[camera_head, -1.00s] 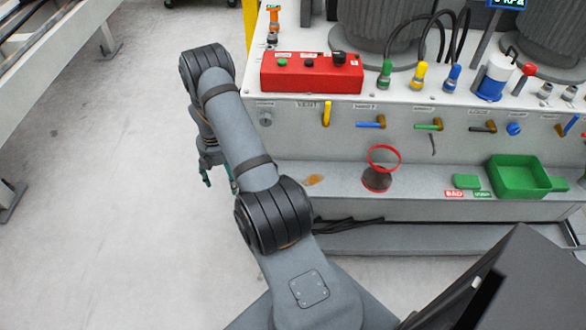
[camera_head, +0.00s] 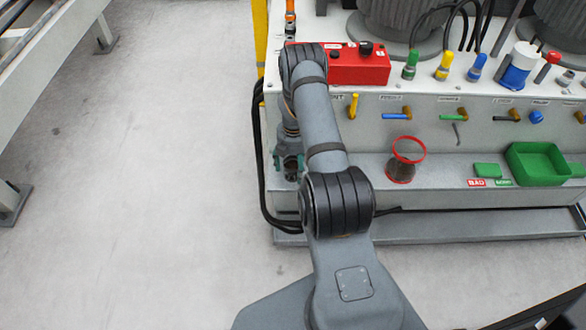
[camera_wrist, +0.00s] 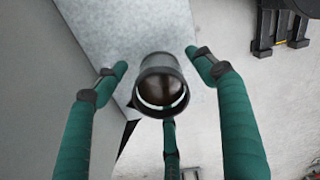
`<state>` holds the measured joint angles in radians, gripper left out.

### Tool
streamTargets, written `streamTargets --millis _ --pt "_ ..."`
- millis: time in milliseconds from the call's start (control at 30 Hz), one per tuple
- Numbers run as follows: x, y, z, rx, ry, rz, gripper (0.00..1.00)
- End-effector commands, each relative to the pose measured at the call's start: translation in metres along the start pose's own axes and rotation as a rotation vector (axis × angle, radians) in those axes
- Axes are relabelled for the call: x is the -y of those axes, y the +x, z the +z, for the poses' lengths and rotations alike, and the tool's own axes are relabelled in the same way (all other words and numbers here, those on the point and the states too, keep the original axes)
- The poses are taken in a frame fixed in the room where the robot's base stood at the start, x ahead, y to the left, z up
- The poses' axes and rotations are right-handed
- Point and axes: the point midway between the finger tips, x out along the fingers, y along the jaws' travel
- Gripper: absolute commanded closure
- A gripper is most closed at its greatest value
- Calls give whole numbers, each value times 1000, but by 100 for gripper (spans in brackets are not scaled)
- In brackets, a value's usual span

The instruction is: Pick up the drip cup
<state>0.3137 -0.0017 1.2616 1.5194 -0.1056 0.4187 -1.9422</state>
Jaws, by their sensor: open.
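My gripper (camera_head: 289,166) hangs at the left end of the machine's lower ledge, partly hidden by my arm in the head view. In the wrist view its teal fingers (camera_wrist: 158,75) are spread open. A dark, round cup (camera_wrist: 160,85) with a brown inside and a pale inner band shows between them; it looks like the drip cup. The side fingers stand apart from it. The third finger is just below its rim, and I cannot tell whether they touch. I cannot make out this cup in the head view.
A red-rimmed, dark-walled vessel (camera_head: 402,165) stands on the ledge to the right, then a green tray (camera_head: 540,165). A red button box (camera_head: 358,66) and coloured valve handles are above. Black cables (camera_head: 262,180) hang at the machine's left end. Open floor lies left.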

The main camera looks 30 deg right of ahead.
Motion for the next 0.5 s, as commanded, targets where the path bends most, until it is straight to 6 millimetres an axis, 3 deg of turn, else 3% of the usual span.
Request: streamTargets --millis 100,333,500 --pt "0 11 -1 0 -3 1 30" --pt "-1 13 -1 1 -3 2 30" --pt "-1 13 -1 0 -3 1 39"
